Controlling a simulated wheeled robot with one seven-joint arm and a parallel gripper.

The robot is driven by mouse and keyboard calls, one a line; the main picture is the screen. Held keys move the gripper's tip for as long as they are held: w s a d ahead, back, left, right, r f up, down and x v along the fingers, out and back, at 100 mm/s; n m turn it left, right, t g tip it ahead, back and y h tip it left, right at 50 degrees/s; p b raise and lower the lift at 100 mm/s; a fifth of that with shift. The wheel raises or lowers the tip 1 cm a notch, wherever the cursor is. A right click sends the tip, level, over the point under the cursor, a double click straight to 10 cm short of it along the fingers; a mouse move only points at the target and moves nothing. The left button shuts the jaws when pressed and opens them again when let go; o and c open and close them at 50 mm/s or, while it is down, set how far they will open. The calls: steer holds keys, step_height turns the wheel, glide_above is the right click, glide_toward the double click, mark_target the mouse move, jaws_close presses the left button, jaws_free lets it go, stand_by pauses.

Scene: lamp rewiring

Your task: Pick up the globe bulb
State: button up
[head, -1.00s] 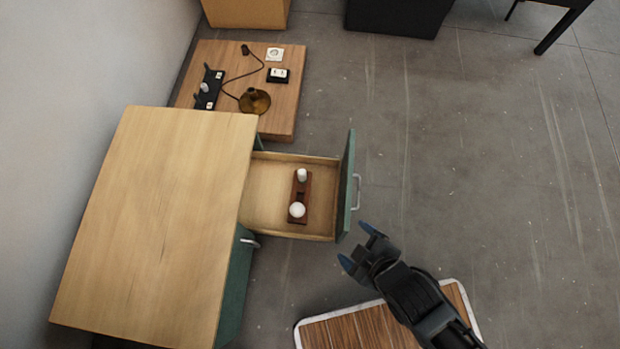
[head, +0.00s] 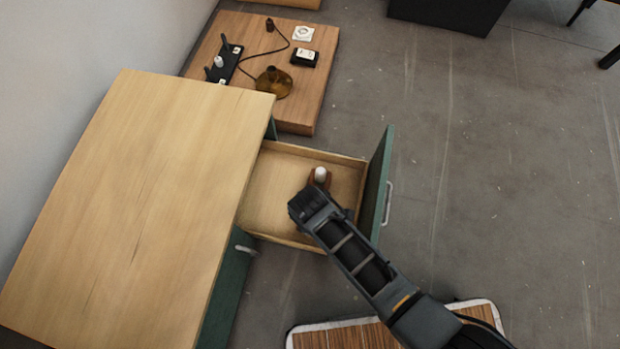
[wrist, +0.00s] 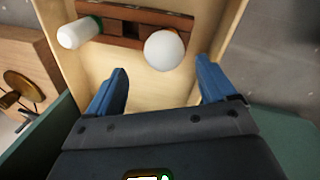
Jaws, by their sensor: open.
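The globe bulb (wrist: 164,50) is a round white bulb on a dark red-brown wooden holder (wrist: 125,30) inside the open drawer, seen in the wrist view. My arm hides it in the head view. A white cylindrical bulb (wrist: 79,32) with a green base is at the holder's other end; it also shows in the head view (head: 320,174). My gripper (wrist: 162,88) is open and empty, with blue fingers apart. In the wrist view the globe bulb lies just beyond the fingertips, between their lines, and does not appear to touch them.
The drawer (head: 268,185) has pale wooden walls and a green front (head: 376,185) on the right. The wooden cabinet top (head: 130,190) lies to the left. A low wooden platform (head: 315,95) behind holds a brass lamp base (head: 274,83), a power strip and sockets.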

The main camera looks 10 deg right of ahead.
step_height(320, 180, down, 5)
steer(key=b, duration=0.3)
steer(key=shift+w+a+f, duration=0.1)
steer(key=shift+w+a, duration=0.05)
steer(key=shift+c, duration=0.3)
steer(key=c, duration=1.1)
